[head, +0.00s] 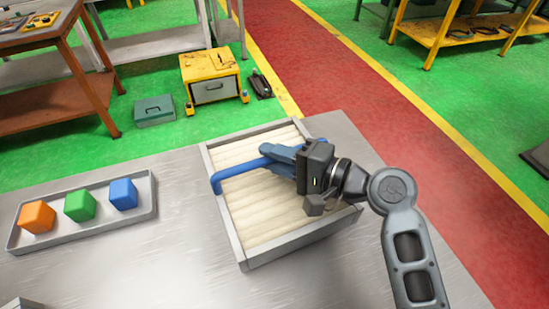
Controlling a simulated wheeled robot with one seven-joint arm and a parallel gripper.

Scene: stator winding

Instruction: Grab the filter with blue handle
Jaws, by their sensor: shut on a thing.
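The filter (262,213) is a pale, ridged panel in a grey rectangular frame, on the metal table right of centre. Its blue handle (235,171) runs across the upper part of the panel, with a bent end at the left. My gripper (284,155) reaches in from the right over the filter and is shut on the blue handle. The fingers are blue like the handle, so the exact contact is hard to make out. My gripper body and wrist hide the right part of the handle and some of the panel.
The metal table (180,250) is bare around the filter. A grey tray (152,208) at the left holds an orange cube (37,217), a green cube (79,205) and a blue cube (123,194). Benches and a yellow cabinet (213,80) stand on the floor beyond.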

